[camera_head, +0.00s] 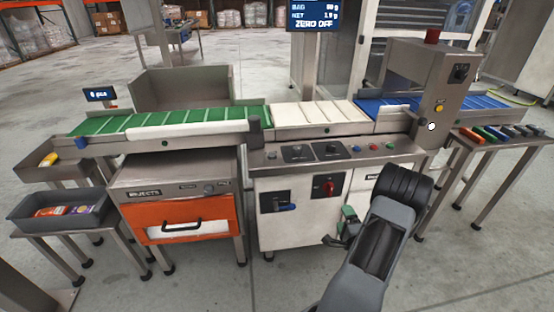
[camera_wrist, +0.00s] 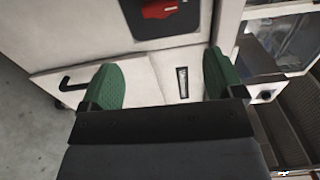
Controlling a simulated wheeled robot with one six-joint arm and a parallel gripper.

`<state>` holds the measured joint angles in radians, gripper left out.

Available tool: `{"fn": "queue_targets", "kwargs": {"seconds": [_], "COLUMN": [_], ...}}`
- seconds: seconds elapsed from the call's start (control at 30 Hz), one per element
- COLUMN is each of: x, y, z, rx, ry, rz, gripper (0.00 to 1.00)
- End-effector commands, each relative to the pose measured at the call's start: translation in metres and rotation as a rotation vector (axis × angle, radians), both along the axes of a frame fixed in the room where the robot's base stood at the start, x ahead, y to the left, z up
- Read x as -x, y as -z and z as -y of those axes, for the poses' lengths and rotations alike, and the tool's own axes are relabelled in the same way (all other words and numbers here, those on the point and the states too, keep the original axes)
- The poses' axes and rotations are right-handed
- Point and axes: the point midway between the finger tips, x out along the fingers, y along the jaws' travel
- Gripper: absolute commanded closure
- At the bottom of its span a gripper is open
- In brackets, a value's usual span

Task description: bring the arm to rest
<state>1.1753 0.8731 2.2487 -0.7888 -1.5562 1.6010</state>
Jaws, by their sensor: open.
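My gripper (camera_head: 345,228) is in front of the white cabinet (camera_head: 285,232) of the weigher, below its control panel, in the head view. In the wrist view its two green fingers (camera_wrist: 163,80) stand wide apart with nothing between them. Beyond them are the cabinet's white front and a red switch (camera_wrist: 162,8) on a dark plate. My arm reaches up from the lower right of the head view and bends at a dark joint. Whether the fingers touch the cabinet cannot be told.
A green belt (camera_head: 185,121), a white belt (camera_head: 318,113) and a blue belt (camera_head: 395,105) run along the top. An orange rejects drawer (camera_head: 190,212) is shut. A grey tray (camera_head: 60,212) holds packets at left. A side table (camera_head: 500,140) stands at right. Open floor lies in front.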

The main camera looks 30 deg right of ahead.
Motion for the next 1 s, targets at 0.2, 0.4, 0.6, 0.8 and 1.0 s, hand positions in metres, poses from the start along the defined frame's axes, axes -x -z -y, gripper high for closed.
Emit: {"fn": "queue_targets", "kwargs": {"seconds": [0.2,0.4,0.6,0.8,1.0], "x": [-0.004,-0.050,-0.100,-0.101,-0.055], "y": [-0.007,-0.075,-0.192,-0.307,-0.395], "z": [0.000,-0.015,-0.069,-0.159,-0.256], "rx": [0.017,0.210,0.540,0.802,0.991], "ry": [-0.005,-0.056,-0.173,-0.392,-0.736], "rz": [-0.019,-0.264,-0.677,-1.011,-1.202], "gripper": [0.13,0.13,0.13,0.13,0.13]}}
